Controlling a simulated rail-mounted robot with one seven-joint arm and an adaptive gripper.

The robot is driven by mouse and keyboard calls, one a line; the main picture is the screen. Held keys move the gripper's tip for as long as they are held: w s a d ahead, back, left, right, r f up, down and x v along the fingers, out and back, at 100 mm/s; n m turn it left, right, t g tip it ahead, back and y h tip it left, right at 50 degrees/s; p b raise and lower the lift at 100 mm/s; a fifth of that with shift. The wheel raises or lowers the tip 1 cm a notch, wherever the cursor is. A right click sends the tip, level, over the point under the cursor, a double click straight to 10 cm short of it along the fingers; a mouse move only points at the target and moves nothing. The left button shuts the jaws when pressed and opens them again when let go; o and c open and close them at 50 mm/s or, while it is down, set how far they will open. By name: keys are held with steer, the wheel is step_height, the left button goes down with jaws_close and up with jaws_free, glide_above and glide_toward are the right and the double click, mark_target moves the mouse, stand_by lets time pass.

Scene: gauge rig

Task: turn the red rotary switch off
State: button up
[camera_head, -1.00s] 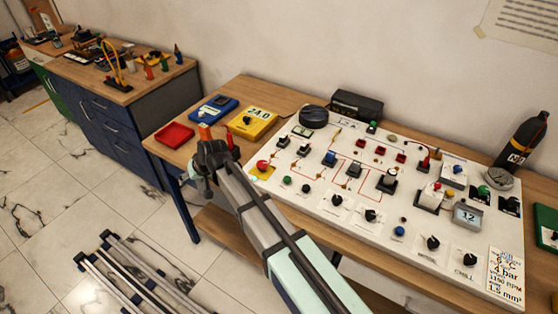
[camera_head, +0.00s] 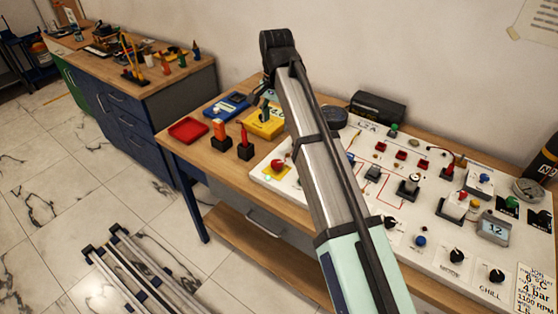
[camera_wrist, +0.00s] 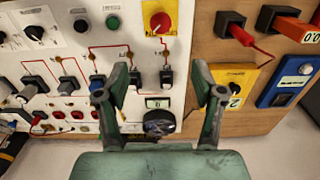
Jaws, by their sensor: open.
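The red rotary switch (camera_head: 278,163) is a red knob on a yellow plate at the panel's left front corner. It also shows at the top of the wrist view (camera_wrist: 160,21), upright on its yellow plate, just beyond the space between my fingertips. My gripper (camera_wrist: 160,72) is open and empty, with its fingers spread above the white panel (camera_wrist: 55,95). Nothing is between the fingers except the view of the panel below. In the head view my arm crosses the panel, and the fingertips are mostly hidden.
A black round knob (camera_wrist: 159,123) and several small switches stand on the panel near my fingers. A black box (camera_head: 378,106) stands behind.

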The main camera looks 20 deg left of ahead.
mark_target(277, 162)
step_height(277, 162, down, 16)
steer(key=p, duration=0.3)
steer(key=shift+f, duration=0.2)
steer(key=c, duration=1.1)
